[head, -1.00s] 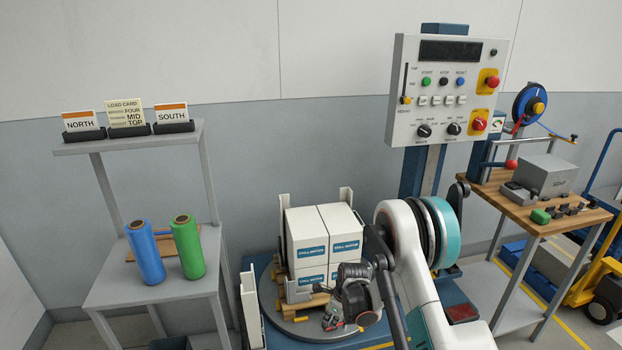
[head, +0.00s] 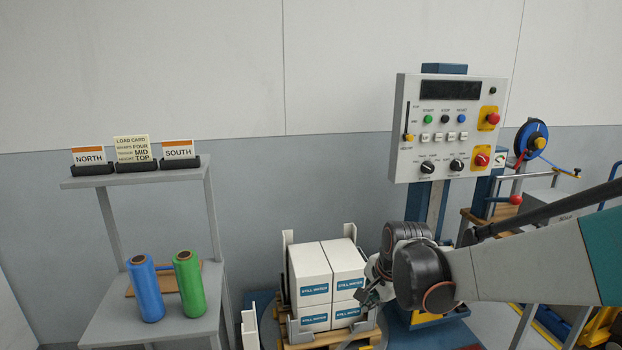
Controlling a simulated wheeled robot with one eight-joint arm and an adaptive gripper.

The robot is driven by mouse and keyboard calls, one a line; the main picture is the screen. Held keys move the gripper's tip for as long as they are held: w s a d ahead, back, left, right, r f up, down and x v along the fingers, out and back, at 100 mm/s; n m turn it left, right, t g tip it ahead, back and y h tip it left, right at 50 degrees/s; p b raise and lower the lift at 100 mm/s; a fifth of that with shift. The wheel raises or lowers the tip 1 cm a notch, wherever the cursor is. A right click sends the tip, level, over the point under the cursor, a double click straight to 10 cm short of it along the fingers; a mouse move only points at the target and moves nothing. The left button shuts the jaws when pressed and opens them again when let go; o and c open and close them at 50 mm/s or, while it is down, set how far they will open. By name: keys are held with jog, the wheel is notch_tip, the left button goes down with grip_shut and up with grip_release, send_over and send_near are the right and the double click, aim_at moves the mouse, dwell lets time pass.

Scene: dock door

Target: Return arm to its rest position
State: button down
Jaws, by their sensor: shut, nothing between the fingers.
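My arm reaches in from the right edge in the head view, its forearm now roughly level. My gripper (head: 368,298) is at its left end, small and dark, just in front of the right side of the stacked white boxes (head: 328,276). It is shut with nothing between the fingers. Whether it touches the boxes I cannot tell. The forearm and wrist hide part of the machine's column and the workbench at right.
The boxes stand on a wooden pallet (head: 318,340) on a round turntable. A control panel (head: 447,128) rises behind the arm. At left, a grey shelf stand (head: 135,177) holds cards, and blue (head: 146,288) and green (head: 189,284) film rolls stand lower. A strapping reel (head: 531,139) is at right.

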jog(key=s+d+r+n+t, duration=0.1)
jog(key=s+n, duration=0.3)
jog(key=s, duration=0.4)
jog(key=s+d+r+n+t, duration=0.1)
jog(key=s+r+n, duration=0.3)
jog(key=s, duration=0.4)
jog(key=s+d+r+n+h, duration=0.1)
jog(key=s+d+r+n, duration=0.2)
jog(key=s, duration=0.5)
jog(key=shift+s+d+r+n+t, duration=0.15)
jog(key=shift+s+d+n+t, duration=0.2)
jog(key=shift+n, duration=0.35)
jog(key=shift+a, duration=0.1)
